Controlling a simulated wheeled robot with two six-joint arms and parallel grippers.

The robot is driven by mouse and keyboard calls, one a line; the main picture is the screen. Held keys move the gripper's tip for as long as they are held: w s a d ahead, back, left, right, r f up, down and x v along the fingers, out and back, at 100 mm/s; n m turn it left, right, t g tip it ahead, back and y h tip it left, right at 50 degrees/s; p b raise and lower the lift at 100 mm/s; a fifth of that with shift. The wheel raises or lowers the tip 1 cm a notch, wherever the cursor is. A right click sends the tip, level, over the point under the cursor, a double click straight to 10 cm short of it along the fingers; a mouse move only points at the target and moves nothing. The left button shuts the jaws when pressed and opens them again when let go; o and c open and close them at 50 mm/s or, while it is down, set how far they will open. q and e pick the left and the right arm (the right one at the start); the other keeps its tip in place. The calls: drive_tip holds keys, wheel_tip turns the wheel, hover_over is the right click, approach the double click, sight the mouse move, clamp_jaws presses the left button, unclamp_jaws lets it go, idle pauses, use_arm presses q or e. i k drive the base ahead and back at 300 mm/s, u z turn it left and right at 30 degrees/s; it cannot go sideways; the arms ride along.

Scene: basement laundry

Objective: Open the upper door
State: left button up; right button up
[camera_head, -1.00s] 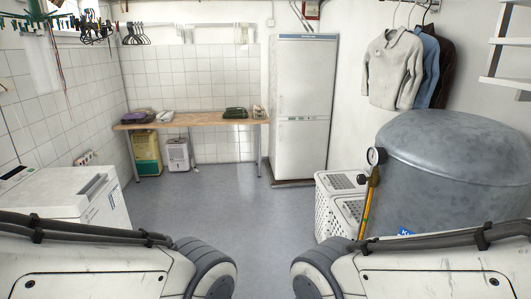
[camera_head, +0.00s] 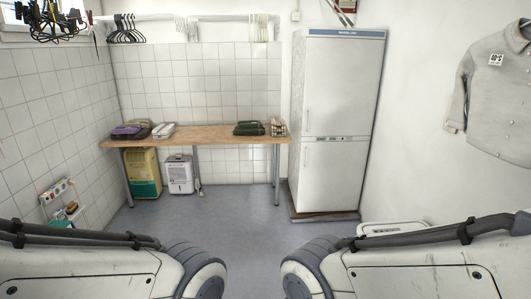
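A tall white two-door fridge (camera_head: 335,120) stands against the back wall, right of centre. Its upper door (camera_head: 338,88) looks shut, with a slim handle along its left edge. The lower door (camera_head: 332,176) below it also looks shut. My two arms reach in from the lower left and lower right, well short of the fridge. Neither gripper shows in the view.
A wooden table (camera_head: 195,135) with folded items stands left of the fridge. A yellow-green container (camera_head: 143,172) and a white dehumidifier (camera_head: 179,174) sit under it. A grey shirt (camera_head: 492,90) hangs at right. The floor (camera_head: 240,230) ahead is clear.

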sight(342, 77)
drive_tip(key=z, duration=0.05)
drive_tip(key=i, duration=1.95)
drive_tip(key=z, duration=0.35)
drive_tip(key=i, duration=1.95)
drive_tip(key=z, duration=0.2)
